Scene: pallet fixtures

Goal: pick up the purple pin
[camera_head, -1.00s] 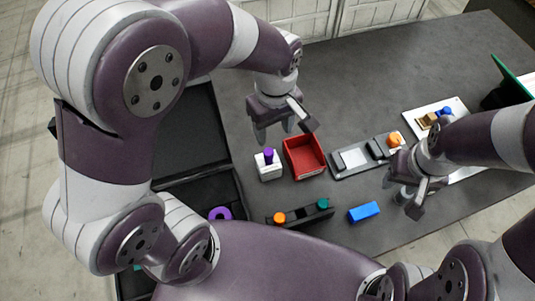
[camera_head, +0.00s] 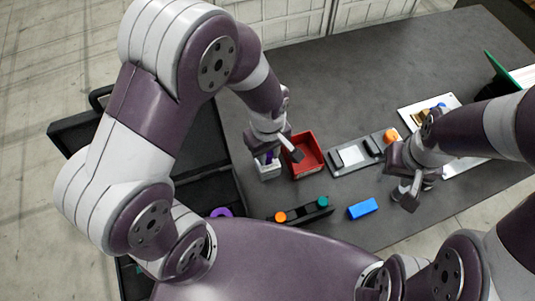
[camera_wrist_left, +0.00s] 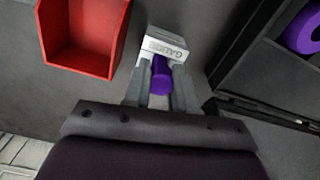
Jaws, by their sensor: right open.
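The purple pin (camera_wrist_left: 162,74) stands at a white lettered block (camera_wrist_left: 163,45). In the head view the pin (camera_head: 269,158) and the block (camera_head: 269,171) are partly hidden by my left gripper (camera_head: 270,154). In the left wrist view the two fingers of my left gripper (camera_wrist_left: 162,82) lie on either side of the pin. I cannot tell whether they press on it. My right gripper (camera_head: 411,192) is open and empty, near the right part of the table, away from the pin.
A red bin (camera_head: 307,166) stands just right of the white block. A grey fixture (camera_head: 352,157) with an orange piece, a black rack (camera_head: 301,213) and a blue block (camera_head: 363,209) lie nearby. An open black case (camera_head: 200,160) is at left. The far table (camera_head: 380,75) is clear.

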